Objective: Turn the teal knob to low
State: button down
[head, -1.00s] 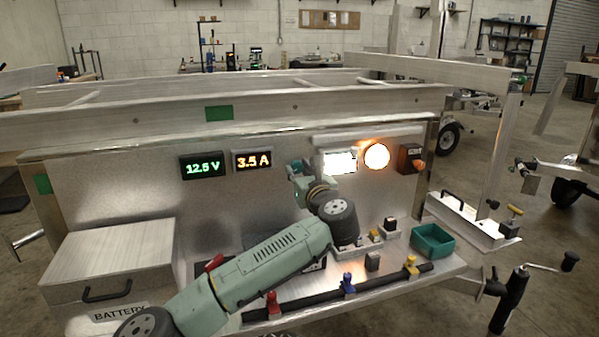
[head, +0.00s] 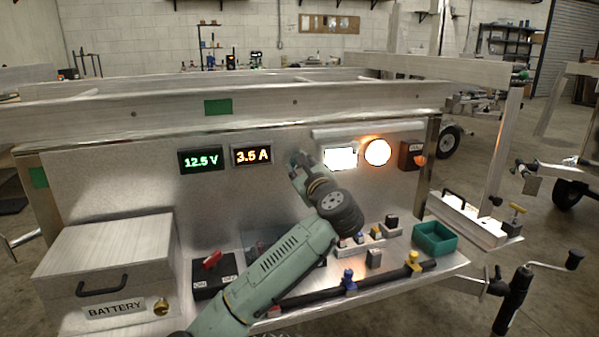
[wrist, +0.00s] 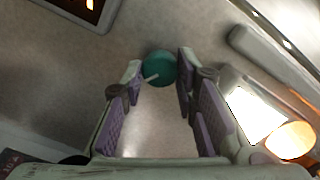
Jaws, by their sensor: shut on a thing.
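The teal knob (wrist: 159,68) is a round disc on the metal panel (wrist: 150,125), with a white pointer line towards its lower left in the wrist view. My gripper (wrist: 161,75) has one fingertip on each side of the knob and is shut on it. In the head view my gripper (head: 300,162) reaches up to the panel between the amber display and the white light; only a bit of teal (head: 294,158) shows there, and the knob is mostly hidden. I cannot see any low marking around it.
The green 12.5 V display (head: 201,160) and amber 3.5 A display (head: 252,155) are left of my gripper. A white light (head: 340,158) and round lamp (head: 377,152) glow at right. Below are a battery box (head: 105,262), red switch (head: 212,259), valve pipe (head: 385,279) and green tray (head: 435,240).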

jog(key=m+b, duration=0.5)
jog(key=m, duration=2.5)
jog(key=shift+a+b, duration=0.15)
jog(key=shift+b, duration=0.15)
dwell(0.8)
dwell(0.3)
jog(key=c, duration=1.2)
grip_release()
jog(key=shift+r, duration=0.1)
jog(key=shift+c, duration=0.2)
